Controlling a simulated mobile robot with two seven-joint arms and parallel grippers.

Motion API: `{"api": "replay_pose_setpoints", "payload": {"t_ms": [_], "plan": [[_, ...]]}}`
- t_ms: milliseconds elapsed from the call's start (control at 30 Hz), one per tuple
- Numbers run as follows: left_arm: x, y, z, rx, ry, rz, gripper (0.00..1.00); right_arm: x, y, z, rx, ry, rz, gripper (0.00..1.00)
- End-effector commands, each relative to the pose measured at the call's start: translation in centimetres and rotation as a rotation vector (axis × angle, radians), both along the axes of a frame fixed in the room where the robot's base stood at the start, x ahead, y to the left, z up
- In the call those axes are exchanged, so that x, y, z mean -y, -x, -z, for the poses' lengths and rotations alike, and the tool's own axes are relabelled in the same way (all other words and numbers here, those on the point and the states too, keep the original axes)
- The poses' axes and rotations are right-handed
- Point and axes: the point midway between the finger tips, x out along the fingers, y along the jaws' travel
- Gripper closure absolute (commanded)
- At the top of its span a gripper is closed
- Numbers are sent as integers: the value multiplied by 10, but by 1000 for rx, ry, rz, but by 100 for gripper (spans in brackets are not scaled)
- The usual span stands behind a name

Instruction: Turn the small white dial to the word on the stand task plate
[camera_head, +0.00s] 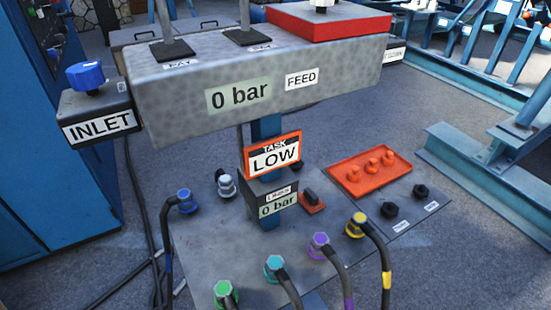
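The task plate (273,156) is orange-framed and stands on the blue post below the grey manifold box. It reads "TASK" and "LOW". A white knob-like part (321,4) sits on a red block on top of the box, cut off by the top edge. I cannot tell whether it is the small white dial, and no dial marks are readable. A small whitish fitting (226,185) also stands on the lower panel, left of the post. Neither of my grippers is in view.
The grey box (180,105) shows "0 bar" and "FEED". A blue knob (86,77) tops the "INLET" block at left. Colored hose fittings (274,264) and cables cross the lower panel. Near an orange tray (369,172) are black knobs (390,210). Blue steel frames stand right.

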Motion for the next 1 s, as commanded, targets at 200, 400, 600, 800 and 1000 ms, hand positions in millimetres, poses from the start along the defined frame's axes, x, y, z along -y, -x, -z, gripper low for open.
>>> {"api": "replay_pose_setpoints", "payload": {"t_ms": [200,400,600,800,1000], "plan": [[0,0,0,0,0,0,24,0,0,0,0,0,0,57],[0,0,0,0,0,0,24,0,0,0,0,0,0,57],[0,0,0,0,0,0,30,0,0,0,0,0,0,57],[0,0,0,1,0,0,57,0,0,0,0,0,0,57],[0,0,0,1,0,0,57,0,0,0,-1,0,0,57]]}}
